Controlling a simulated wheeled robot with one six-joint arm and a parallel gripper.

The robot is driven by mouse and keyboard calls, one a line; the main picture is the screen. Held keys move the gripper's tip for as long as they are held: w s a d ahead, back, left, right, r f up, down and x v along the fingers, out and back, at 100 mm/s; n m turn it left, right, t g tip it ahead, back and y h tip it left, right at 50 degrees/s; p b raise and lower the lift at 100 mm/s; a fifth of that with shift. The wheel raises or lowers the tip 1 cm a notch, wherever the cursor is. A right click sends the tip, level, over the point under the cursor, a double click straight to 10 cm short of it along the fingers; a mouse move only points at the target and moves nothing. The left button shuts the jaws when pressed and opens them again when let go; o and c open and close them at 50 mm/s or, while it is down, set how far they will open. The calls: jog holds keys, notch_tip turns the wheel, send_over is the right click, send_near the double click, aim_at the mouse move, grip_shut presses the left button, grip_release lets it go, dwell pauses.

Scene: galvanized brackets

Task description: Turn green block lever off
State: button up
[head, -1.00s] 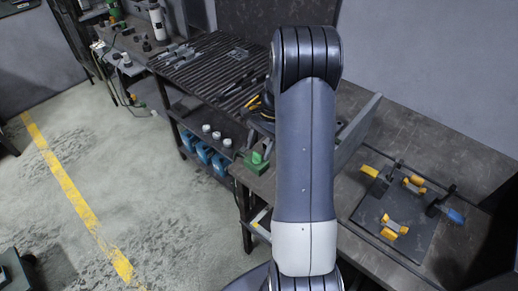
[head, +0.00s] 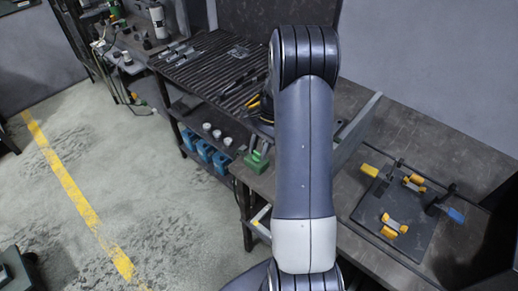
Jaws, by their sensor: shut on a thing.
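The green block (head: 256,163) sits at the left front edge of the dark bench, just left of my arm in the head view. Its lever is small and hard to make out. My gripper (head: 260,146) is only partly in view, at the top of the green block, with its dark fingers pointing down. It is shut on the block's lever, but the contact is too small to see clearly. My own upper arm covers the middle of the view and hides much of the wrist.
A dark board (head: 400,220) with yellow clamps lies on the bench at right. A slatted rack (head: 210,70) with tools stretches to the back left. White-topped items and blue bins (head: 205,150) stand below.

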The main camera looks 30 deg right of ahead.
jog(key=shift+n, duration=0.3)
jog(key=n+g, duration=0.1)
jog(key=n, duration=0.2)
jog(key=shift+w+a+h, duration=0.1)
jog(key=shift+w+h, duration=0.05)
jog(key=shift+h, duration=0.25)
jog(key=n+g+h, duration=0.1)
jog(key=n, duration=0.4)
jog(key=shift+a, duration=0.1)
jog(key=n+h, duration=0.1)
jog(key=n, duration=0.2)
jog(key=shift+a+n+g+h+b, duration=0.1)
jog(key=shift+n+g+h+b, duration=0.2)
jog(key=shift+g+h+b, duration=0.1)
jog(key=shift+n+h, duration=0.7)
jog(key=shift+n, duration=1.3)
jog(key=o, duration=1)
jog(key=shift+c, duration=0.2)
